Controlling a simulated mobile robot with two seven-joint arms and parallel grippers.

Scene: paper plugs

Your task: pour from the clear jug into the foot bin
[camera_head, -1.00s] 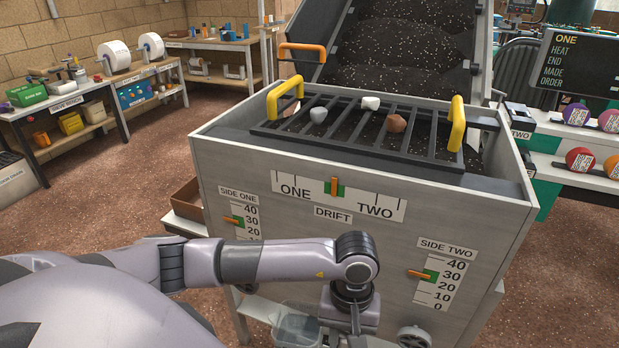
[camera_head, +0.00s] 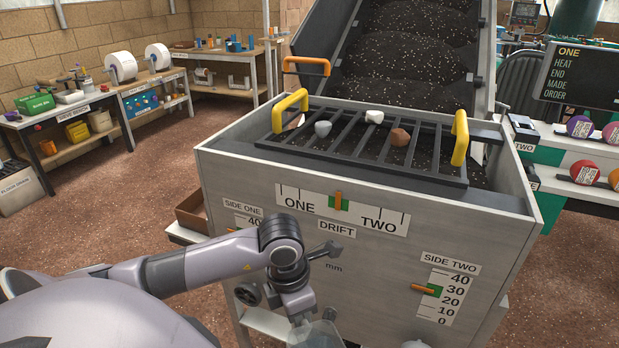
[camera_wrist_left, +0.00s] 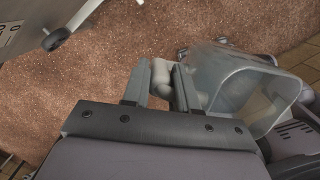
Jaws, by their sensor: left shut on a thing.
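My left gripper (camera_head: 302,316) is low in the head view, in front of the grey hopper box. The clear jug (camera_head: 317,335) is at its fingers, cut off by the bottom edge. In the left wrist view the gripper (camera_wrist_left: 160,88) is shut on the jug's pale handle. The see-through jug (camera_wrist_left: 238,88) hangs to the right of the fingers, and its rim faces right. I cannot tell what is in it. I cannot make out the foot bin in either view. My right gripper is not in view.
The grey hopper box (camera_head: 330,262) stands close in front, with a dark grid (camera_head: 375,140) and yellow handles on top. A brown crate (camera_head: 190,212) sits at its left side. Benches line the left wall. Open reddish floor (camera_head: 110,215) lies to the left.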

